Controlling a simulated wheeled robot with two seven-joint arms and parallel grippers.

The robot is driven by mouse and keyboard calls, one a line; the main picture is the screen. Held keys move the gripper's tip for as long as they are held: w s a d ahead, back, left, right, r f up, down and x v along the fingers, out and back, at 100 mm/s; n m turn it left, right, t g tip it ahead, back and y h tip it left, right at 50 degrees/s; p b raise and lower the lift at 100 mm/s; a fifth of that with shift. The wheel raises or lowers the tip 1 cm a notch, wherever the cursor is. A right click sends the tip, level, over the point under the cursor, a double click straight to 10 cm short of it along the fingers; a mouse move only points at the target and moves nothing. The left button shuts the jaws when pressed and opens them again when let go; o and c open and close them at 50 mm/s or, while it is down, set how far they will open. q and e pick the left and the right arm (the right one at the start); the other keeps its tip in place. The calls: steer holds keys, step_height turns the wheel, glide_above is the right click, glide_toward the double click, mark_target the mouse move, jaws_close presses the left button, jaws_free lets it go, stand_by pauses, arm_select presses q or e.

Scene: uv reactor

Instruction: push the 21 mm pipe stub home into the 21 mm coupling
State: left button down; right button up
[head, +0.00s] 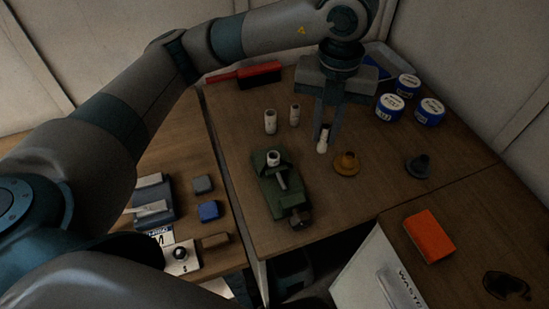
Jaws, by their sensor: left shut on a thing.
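My left gripper (325,130) reaches down from the top of the head view, its fingers shut on a small white pipe piece (322,144), which looks like the pipe stub. The fingers hide its upper part, and I cannot tell whether its lower end touches the table. A green vise (267,187) stands to the left of it. A short white fitting with a dark open top, probably the coupling (273,159), stands upright in the vise, apart from the held piece. Size markings cannot be read. My right gripper is not in view.
Two white tubular pieces (270,121) (294,115) stand behind the vise. A yellow-brown cone-shaped piece (346,164) is close right of the held piece; a dark one (419,166) is farther right. Several blue-and-white tubs (390,107) stand behind. An orange box (429,237) lies front right.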

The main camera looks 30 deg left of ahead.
arm_select(q)
steer(key=shift+a, duration=0.1)
steer(key=a+f+p, duration=0.4)
steer(key=a+f, duration=0.3)
steer(key=a, duration=0.4)
steer(key=shift+a, duration=0.25)
steer(key=shift+w, duration=0.1)
steer(key=shift+f+p, duration=1)
steer(key=shift+f, duration=1)
